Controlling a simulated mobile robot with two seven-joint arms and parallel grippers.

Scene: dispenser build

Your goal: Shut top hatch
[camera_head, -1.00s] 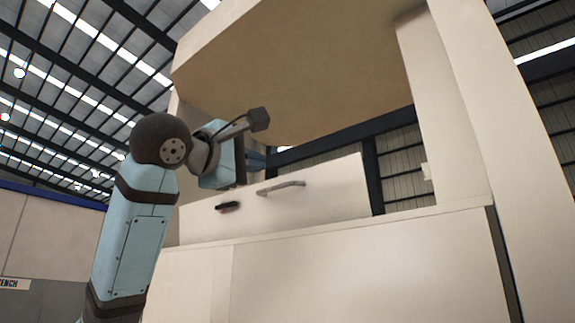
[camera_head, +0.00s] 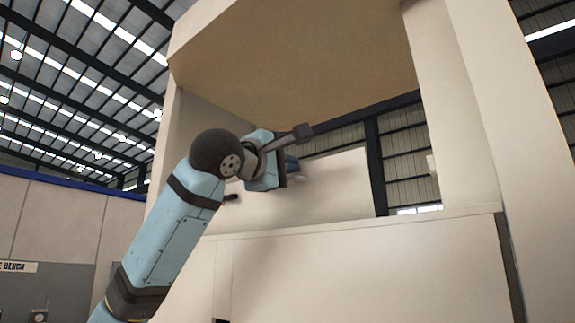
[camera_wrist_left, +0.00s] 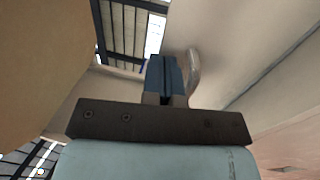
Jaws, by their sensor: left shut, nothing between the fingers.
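The top hatch (camera_head: 335,190) is a pale panel in the lower part of the cabinet's upper opening, with a gap above it and at its right. Its exact tilt is hard to judge. A small dark fitting (camera_head: 231,197) shows on its left part. Contact with the panel cannot be told. My right gripper is out of view.
A tan overhang (camera_head: 300,65) of the cabinet is above my left arm. A pale upright post (camera_head: 450,110) bounds the opening on the right. A ledge (camera_head: 400,218) runs below the panel. Open hall space lies to the left.

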